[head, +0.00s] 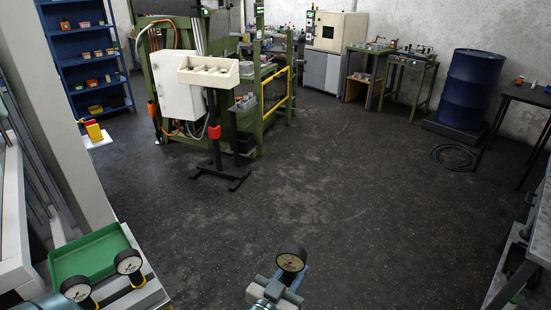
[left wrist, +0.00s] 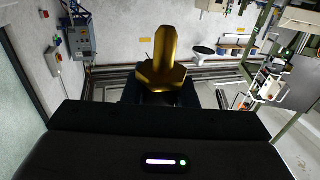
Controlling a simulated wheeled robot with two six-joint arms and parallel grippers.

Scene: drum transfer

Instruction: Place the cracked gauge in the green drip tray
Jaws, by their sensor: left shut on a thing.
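The green drip tray (head: 90,257) is at the lower left of the head view, and its visible floor is bare. My left gripper (head: 277,286) is at the bottom middle, well to the right of the tray. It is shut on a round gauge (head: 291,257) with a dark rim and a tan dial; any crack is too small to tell. In the left wrist view a brass fitting (left wrist: 162,75) stands up at the jaws. Two more gauges with pale dials stand by the tray's near side, one at the right (head: 128,262) and one nearer (head: 75,289). My right gripper is not in view.
A pale surface (head: 140,294) lies beside the tray. A stand with a cream bin (head: 208,72) is ahead, before a green machine frame. A blue drum (head: 470,88) stands at the far right. The dark floor (head: 330,190) in the middle is clear.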

